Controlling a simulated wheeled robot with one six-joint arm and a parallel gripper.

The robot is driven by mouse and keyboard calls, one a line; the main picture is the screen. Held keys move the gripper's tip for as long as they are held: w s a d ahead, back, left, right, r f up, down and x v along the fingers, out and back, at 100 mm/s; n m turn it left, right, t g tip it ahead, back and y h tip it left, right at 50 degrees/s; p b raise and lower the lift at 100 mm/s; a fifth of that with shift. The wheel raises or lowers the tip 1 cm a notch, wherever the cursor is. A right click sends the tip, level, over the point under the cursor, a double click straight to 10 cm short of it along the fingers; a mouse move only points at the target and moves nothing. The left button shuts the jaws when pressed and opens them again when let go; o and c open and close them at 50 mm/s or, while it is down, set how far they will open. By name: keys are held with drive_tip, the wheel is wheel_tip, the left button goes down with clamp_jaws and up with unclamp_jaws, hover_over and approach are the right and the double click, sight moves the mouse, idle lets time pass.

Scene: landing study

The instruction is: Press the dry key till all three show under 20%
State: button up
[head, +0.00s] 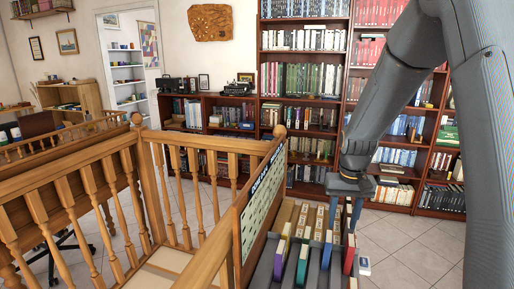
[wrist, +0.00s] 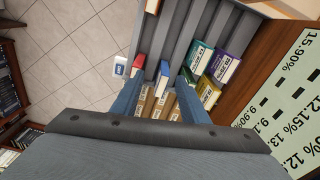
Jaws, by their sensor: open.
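My gripper (head: 343,226) is open and points down over a grey slotted rack of upright books and files. In the wrist view its fingers (wrist: 162,76) stand apart, with a blue book (wrist: 162,75) seen between them; I cannot tell whether they touch it. A pale green panel (head: 262,205) stands left of the rack. In the wrist view this panel (wrist: 290,100) shows tilted, cut-off figures, among them 15.90%, 12.15% and 9.90%. A small white block with a blue face (head: 364,265) sits right of the rack, also in the wrist view (wrist: 120,66). I cannot make out a key marked dry.
A wooden railing (head: 190,195) fills the left and runs close to the panel. Tall bookshelves (head: 300,80) line the back wall. A red book (head: 349,254) stands in the rack near my gripper. Tiled floor (head: 410,240) is clear on the right.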

drive_tip(key=s+a+n, duration=0.1)
drive_tip(key=s+a, duration=0.2)
drive_tip(key=s, duration=0.7)
drive_tip(key=s+a, duration=0.3)
drive_tip(key=s, duration=0.7)
drive_tip(key=shift+a+r+n+t, duration=0.15)
drive_tip(key=shift+n+t, duration=0.15)
drive_tip(key=shift+n, duration=0.1)
drive_tip(key=shift+c, duration=0.4)
clamp_jaws()
